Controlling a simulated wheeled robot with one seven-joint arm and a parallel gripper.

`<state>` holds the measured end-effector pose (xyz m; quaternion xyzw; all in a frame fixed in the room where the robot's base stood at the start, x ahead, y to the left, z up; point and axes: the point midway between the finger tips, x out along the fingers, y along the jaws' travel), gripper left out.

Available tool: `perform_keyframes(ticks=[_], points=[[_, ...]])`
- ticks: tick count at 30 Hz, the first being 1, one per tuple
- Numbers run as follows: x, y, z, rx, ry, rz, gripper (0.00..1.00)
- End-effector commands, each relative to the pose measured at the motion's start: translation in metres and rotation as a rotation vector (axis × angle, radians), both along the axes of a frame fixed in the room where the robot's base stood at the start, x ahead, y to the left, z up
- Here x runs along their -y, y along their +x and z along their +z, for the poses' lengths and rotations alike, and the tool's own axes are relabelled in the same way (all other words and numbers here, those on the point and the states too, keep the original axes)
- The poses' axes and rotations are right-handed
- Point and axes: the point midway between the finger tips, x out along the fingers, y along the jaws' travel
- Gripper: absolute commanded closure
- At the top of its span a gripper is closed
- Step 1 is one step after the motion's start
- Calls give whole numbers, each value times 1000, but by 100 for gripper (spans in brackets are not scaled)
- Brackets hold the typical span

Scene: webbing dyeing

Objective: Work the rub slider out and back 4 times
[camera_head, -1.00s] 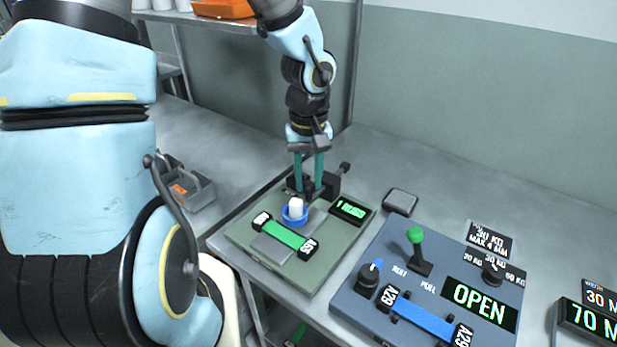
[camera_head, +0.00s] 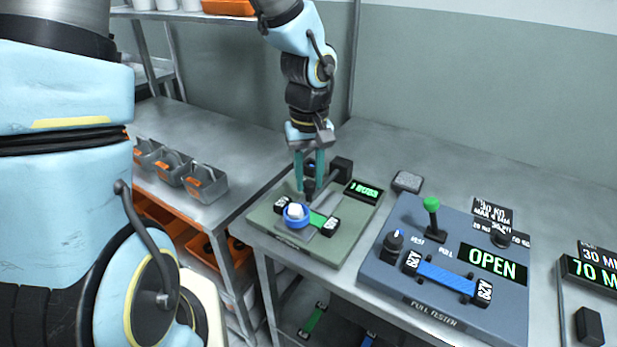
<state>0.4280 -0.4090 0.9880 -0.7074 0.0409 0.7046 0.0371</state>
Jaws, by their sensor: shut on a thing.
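The rub tester (camera_head: 345,240) is a grey-green plate on the bench. A green webbing strip (camera_head: 318,220) is clamped across it between black labelled ends. The rub slider (camera_head: 296,212), with a white pad in a blue ring, is over the strip near its left end, towards the plate's front. My gripper (camera_head: 309,187) points down with teal fingers shut around the slider's dark handle, just behind the ring. The fingers partly hide the handle. A small display (camera_head: 364,191) at the back right shows green text, apparently a 1 and RUBS, hard to read.
A blue-grey pull tester (camera_head: 375,270) with a green-knobbed lever (camera_head: 432,205), blue strip and OPEN display stands close to the right. A small grey pad (camera_head: 407,181) lies behind. Grey bins (camera_head: 205,184) stand on the left bench.

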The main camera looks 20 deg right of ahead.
Motion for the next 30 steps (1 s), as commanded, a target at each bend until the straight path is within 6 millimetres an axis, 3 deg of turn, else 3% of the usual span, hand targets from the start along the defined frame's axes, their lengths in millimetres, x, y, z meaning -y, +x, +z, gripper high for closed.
perform_keyframes(ticks=[6, 7, 15, 24, 30], points=[[-4, -2, -1, -7, 12, 0, 100], [-5, -2, -1, -7, 12, 0, 65], [-4, -2, -1, -6, 10, 0, 36], [-2, -1, 2, -3, 6, 0, 36], [-2, -1, 30, 0, 3, 1, 36]])
